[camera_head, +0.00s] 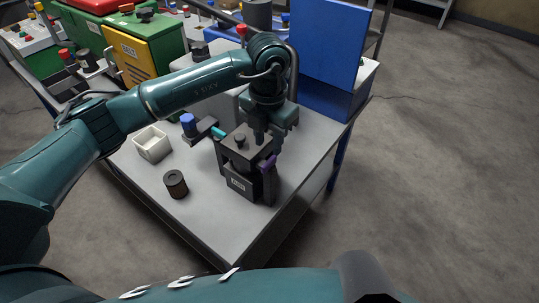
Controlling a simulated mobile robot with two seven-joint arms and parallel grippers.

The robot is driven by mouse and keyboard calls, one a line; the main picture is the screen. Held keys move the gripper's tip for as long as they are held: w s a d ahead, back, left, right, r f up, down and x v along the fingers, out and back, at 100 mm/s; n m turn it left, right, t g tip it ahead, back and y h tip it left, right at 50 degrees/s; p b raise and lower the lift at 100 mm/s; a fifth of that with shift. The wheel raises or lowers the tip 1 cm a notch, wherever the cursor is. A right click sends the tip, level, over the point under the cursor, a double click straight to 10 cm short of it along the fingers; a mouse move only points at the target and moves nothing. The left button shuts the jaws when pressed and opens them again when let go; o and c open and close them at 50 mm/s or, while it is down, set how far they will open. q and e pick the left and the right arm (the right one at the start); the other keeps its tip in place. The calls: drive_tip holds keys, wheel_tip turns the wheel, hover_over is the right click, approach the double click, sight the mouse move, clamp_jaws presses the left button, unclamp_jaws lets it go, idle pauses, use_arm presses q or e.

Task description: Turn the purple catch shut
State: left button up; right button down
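A dark box (239,184) with a white label and a black knob on its lid stands near the front of the grey table. The purple catch (267,162) is at the box's upper right edge. A cyan catch (219,133) shows at the left side of the lid. My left gripper (259,138) points down just above and behind the purple catch, over the back right of the lid. Its fingers are small and dark, so I cannot tell whether they touch the box or how far apart they are. My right gripper is out of view.
On the table (222,222) are a blue-capped part (189,124), a white open bin (152,144) and a dark brown cylinder (175,184). A blue panel (326,45) stands behind right, and a yellow-fronted green cabinet (134,55) behind left. The table's front corner is clear.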

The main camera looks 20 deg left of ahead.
sight(269, 161)
use_arm(q)
wheel_tip(269, 161, down, 6)
drive_tip(key=shift+f+p, duration=0.1)
drive_tip(key=shift+p, duration=0.2)
drive_tip(key=shift+c, duration=0.2)
clamp_jaws()
